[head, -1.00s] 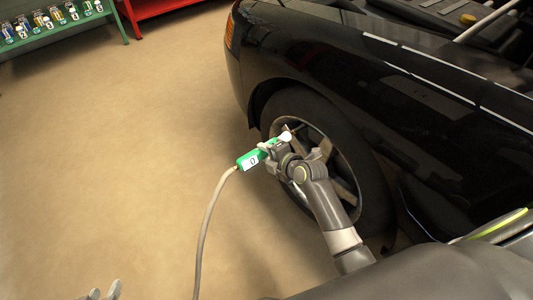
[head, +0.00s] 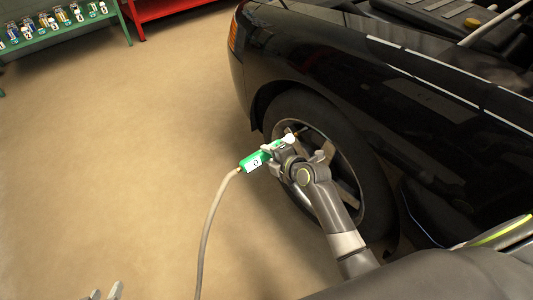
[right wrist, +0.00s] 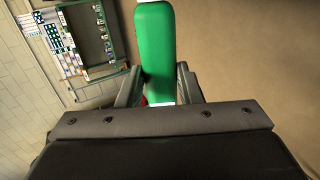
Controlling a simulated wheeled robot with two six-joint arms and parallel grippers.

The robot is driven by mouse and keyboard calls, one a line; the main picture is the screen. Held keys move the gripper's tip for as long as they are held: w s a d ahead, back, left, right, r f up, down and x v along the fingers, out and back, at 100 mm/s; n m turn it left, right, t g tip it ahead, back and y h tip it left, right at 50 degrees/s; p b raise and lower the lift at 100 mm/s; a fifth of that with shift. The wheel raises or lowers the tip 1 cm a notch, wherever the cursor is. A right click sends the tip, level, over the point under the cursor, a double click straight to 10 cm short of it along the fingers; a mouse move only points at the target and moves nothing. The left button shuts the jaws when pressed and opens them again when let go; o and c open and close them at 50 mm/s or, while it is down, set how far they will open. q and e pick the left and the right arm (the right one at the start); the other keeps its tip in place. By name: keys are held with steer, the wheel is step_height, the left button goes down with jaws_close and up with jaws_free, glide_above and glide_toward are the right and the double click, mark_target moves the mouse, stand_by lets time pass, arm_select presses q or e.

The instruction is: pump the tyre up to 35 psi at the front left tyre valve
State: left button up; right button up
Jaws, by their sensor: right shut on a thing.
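My right gripper (head: 281,149) is shut on a green tyre inflator (head: 255,160) in front of the front wheel. In the right wrist view the inflator's green body (right wrist: 155,50) stands between the fingers. A pale hose (head: 209,215) hangs from its rear end. A white panel on it shows a small dark mark that looks like a 0. Its white tip (head: 290,140) is at the wheel's rim; I cannot tell whether it touches the valve. The tyre (head: 368,190) is black, on a spoked wheel. My left gripper (head: 105,292) is open and empty at the bottom left.
The black car (head: 350,75) fills the right side, with its engine bay open at the top right. A green rack (head: 50,45) with several small items and a red shelf (head: 150,10) stand at the back left. The tan floor (head: 110,150) is clear.

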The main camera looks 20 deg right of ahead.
mark_target(255, 163)
steer(key=shift+w+d+b, duration=0.35)
steer(key=shift+d, duration=0.45)
stand_by(0.6)
steer(key=shift+d+r, duration=0.15)
steer(key=shift+d, duration=0.05)
stand_by(2.8)
stand_by(1.9)
steer(key=shift+s+a+p, duration=0.15)
steer(key=shift+s+a, duration=0.25)
steer(key=shift+a, duration=0.75)
steer(key=shift+s+a+p, duration=0.2)
steer(key=shift+s+a, duration=0.2)
steer(key=shift+a, duration=0.7)
steer(key=shift+s+a+p, duration=0.15)
steer(key=shift+s+a, duration=0.25)
steer(key=shift+a, duration=0.75)
